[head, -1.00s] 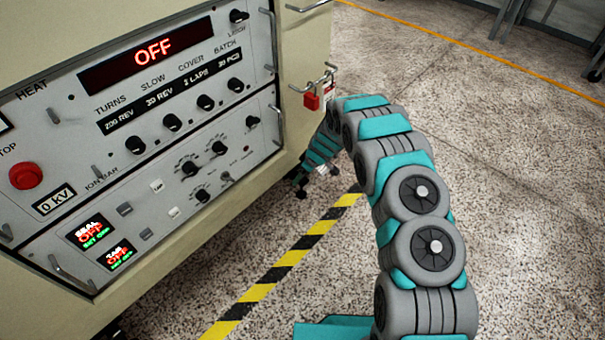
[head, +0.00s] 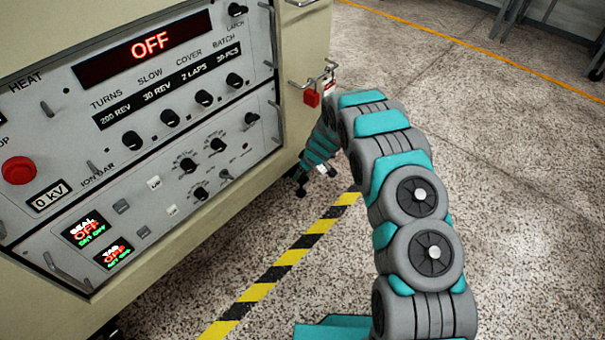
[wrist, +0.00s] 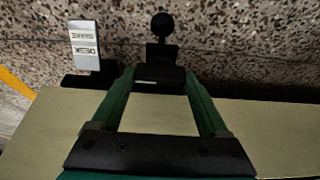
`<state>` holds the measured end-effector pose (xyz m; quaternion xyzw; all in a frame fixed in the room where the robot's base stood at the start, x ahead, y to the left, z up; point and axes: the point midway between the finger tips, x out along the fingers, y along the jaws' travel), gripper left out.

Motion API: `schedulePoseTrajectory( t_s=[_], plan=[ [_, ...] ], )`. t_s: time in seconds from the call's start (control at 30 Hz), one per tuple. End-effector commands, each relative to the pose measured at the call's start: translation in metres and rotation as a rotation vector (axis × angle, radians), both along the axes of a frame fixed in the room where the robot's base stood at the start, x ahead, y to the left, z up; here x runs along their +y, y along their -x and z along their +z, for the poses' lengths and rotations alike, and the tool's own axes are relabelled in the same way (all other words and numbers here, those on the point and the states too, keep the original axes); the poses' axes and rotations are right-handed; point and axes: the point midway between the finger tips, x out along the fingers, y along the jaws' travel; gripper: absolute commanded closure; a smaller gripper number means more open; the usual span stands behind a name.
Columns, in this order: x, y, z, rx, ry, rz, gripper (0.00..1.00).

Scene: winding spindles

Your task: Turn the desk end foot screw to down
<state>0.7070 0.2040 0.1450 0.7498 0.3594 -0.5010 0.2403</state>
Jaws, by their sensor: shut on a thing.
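The foot screw (wrist: 161,27) shows in the wrist view as a black stem with a round ball end, just beyond the cabinet's edge. My gripper (wrist: 159,79) has its two green fingers shut on the black block at the base of that stem. In the head view my gripper (head: 303,183) is low by the cabinet's lower right corner, close to the floor. The screw is too small and too hidden there to tell its setting.
A silver tag (wrist: 85,45), lettered DESK with a second word hard to read, stands left of the fingers.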

Motion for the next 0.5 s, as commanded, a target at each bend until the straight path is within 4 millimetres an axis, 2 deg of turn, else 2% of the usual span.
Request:
schedulePoseTrajectory(
  t_s=[0.2, 0.23, 0.4, 0.5],
  plan=[
    [0.0000, 0.0000, 0.0003, 0.001, 0.000, -0.002, 0.78],
    [0.0000, 0.0000, 0.0003, 0.001, 0.000, -0.002, 0.19],
    [-0.0002, 0.0000, 0.0003, 0.001, 0.000, -0.002, 0.00],
    [-0.0003, 0.0000, 0.0002, 0.000, 0.000, -0.001, 0.00]
  ],
)
